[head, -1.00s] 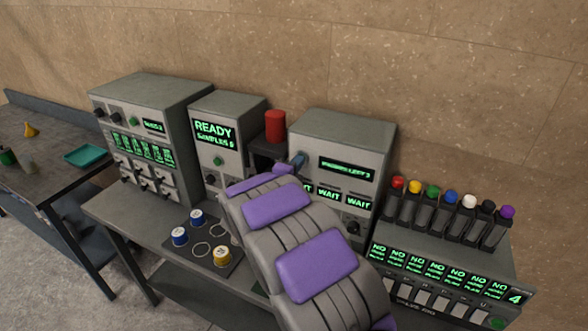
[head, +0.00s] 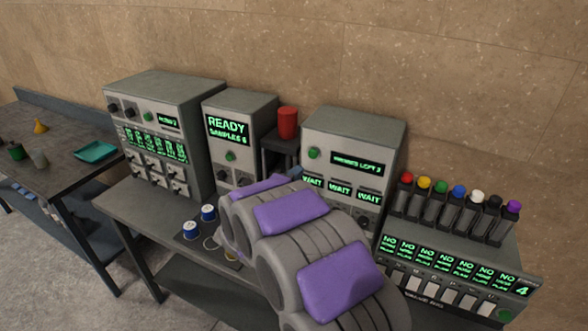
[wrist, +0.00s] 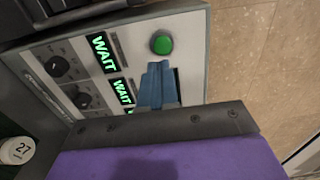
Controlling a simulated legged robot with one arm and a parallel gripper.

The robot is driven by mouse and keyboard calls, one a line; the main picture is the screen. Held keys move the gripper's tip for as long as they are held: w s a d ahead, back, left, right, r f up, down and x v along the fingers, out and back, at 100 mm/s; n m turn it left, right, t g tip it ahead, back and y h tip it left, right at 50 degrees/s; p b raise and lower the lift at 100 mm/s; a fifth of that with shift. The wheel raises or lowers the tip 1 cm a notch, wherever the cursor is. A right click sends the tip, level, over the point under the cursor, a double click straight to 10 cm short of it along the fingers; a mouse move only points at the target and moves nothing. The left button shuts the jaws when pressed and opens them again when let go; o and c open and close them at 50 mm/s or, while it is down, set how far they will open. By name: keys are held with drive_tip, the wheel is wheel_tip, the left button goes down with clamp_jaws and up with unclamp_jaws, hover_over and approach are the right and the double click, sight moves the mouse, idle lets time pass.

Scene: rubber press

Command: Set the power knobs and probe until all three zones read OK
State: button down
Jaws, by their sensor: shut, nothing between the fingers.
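The grey zone machine (head: 357,130) stands at the centre right. Its upper display (head: 356,164) appears to read "PROBES LEFT 3", and three zone displays (head: 340,191) read WAIT. A green button (head: 314,153) sits at its upper left; it also shows in the wrist view (wrist: 161,43). Two black knobs, an outer one (wrist: 57,66) and an inner one (wrist: 79,97), show in the wrist view; any third knob is hidden. My gripper (wrist: 157,70) is shut and empty, its blue fingertips just below the green button in that picture. Contact cannot be told. My arm covers the machine's lower left in the head view.
A READY/SAMPLES machine (head: 238,140) and a red cylinder (head: 287,122) stand to the left. Blue-sided spools (head: 192,229) lie on the bench. A rack of coloured-capped holders (head: 458,205) stands right. A side table (head: 60,160) is far left.

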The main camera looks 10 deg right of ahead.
drive_tip(key=s+a+n+y, duration=0.5)
drive_tip(key=a+n+y, duration=0.3)
drive_tip(key=a+y, duration=0.15)
drive_tip(key=s+a+n+g+y, duration=0.2)
drive_tip(key=s+n+g+y, duration=0.2)
drive_tip(key=s+n, duration=0.25)
drive_tip(key=s+d+f+n+g+h, duration=0.1)
drive_tip(key=s+d+n+g, duration=0.2)
drive_tip(key=s, duration=1)
drive_tip(key=s+d+f+n+g+h, duration=0.1)
drive_tip(key=s+d+n+g, duration=0.3)
drive_tip(key=s, duration=0.8)
drive_tip(key=s+d+f+n+g+h, duration=0.1)
drive_tip(key=s+d+n+g, duration=0.2)
drive_tip(key=s, duration=1)
drive_tip(key=d+g, duration=0.2)
drive_tip(key=d, duration=0.1)
drive_tip(key=shift+s+f+n, duration=0.25)
drive_tip(key=shift+s+n, duration=0.05)
drive_tip(key=shift+n, duration=0.05)
